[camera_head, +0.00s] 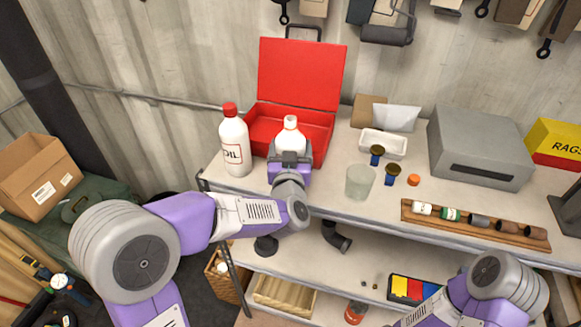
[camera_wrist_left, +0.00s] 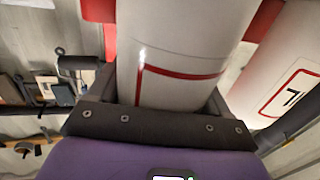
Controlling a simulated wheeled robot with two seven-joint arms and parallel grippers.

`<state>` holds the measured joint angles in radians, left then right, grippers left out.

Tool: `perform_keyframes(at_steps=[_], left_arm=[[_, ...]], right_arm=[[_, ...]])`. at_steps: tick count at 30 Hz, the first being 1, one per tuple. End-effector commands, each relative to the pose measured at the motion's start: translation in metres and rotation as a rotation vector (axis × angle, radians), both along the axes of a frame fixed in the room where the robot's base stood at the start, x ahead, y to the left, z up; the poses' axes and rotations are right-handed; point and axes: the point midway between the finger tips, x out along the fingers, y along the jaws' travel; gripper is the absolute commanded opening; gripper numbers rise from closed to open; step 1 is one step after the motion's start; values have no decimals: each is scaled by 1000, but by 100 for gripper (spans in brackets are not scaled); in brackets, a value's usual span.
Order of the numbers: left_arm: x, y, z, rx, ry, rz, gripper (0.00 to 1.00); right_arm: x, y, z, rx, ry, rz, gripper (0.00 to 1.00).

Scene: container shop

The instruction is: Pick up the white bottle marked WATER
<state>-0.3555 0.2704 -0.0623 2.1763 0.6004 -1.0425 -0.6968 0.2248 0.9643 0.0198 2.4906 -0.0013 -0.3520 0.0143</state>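A white bottle (camera_head: 291,140) with a white cap stands upright at the front of the open red toolbox. My left gripper (camera_head: 290,161) is at this bottle, with its fingers around the lower part. In the left wrist view the white bottle (camera_wrist_left: 185,45), with a red-framed label, fills the space between the fingers (camera_wrist_left: 160,98). I cannot tell whether the fingers press on it. No word on its label is readable. A second white bottle (camera_head: 235,148), red-capped and marked OIL, stands to the left and shows at the right of the wrist view (camera_wrist_left: 275,75). My right gripper is out of view.
The open red toolbox (camera_head: 303,75) is behind the bottle. A lower shelf is below.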

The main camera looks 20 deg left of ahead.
Motion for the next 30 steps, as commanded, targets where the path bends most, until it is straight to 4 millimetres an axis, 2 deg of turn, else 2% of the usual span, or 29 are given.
perform_keyframes(at_steps=[1,3,17,30], left_arm=[[0,0,0,0,0,0,52],[0,0,0,0,0,0,42],[0,0,7,-1,-2,1,41],[0,0,46,-1,-4,1,41]], right_arm=[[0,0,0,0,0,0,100],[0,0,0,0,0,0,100],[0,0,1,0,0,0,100],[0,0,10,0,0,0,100]])
